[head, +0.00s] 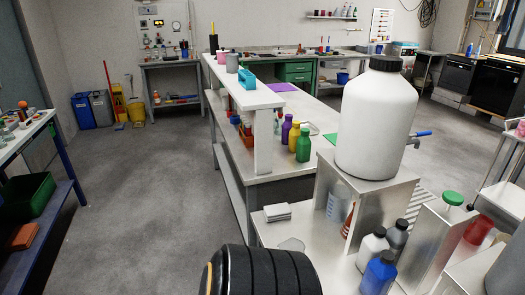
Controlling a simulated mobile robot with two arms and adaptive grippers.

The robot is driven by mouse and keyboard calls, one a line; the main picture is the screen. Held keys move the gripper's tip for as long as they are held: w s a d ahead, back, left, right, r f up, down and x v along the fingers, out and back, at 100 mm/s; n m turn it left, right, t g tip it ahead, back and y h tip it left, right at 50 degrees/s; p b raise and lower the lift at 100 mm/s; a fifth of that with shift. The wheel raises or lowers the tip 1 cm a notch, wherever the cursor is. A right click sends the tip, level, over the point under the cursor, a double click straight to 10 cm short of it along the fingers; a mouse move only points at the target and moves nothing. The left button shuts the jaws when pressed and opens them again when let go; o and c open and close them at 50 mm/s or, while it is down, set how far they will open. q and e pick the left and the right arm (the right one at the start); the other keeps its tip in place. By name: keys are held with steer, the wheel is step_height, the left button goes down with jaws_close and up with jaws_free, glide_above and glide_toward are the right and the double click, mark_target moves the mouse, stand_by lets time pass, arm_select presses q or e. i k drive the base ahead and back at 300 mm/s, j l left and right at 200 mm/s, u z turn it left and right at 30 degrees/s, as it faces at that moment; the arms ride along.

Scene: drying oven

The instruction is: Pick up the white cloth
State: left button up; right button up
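A folded white cloth (277,212) appears to lie in a small flat stack on the near end of the central bench, left of the metal stand (382,215). Nothing touches it from above. Neither of my grippers is in view. A black ribbed part at the bottom middle seems to be mine and covers some of the near bench edge.
A large white carboy (377,120) stands on the metal stand right of the cloth. Several bottles, including a blue one (379,274), stand at the near right. A raised white shelf (240,90) runs along the bench. Open floor (150,200) lies to the left.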

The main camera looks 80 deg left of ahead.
mark_target(278, 212)
steer(key=j+u, duration=0.1)
steer(key=u, duration=0.4)
steer(key=j+u, duration=0.1)
steer(key=u, duration=0.35)
steer(key=j+u, duration=0.1)
steer(key=u, duration=0.4)
steer(key=j+u, duration=0.1)
steer(key=u, duration=0.35)
steer(key=j+u, duration=0.1)
steer(key=u, duration=0.4)
steer(key=i+j+z, duration=0.9)
steer(key=j, duration=0.15)
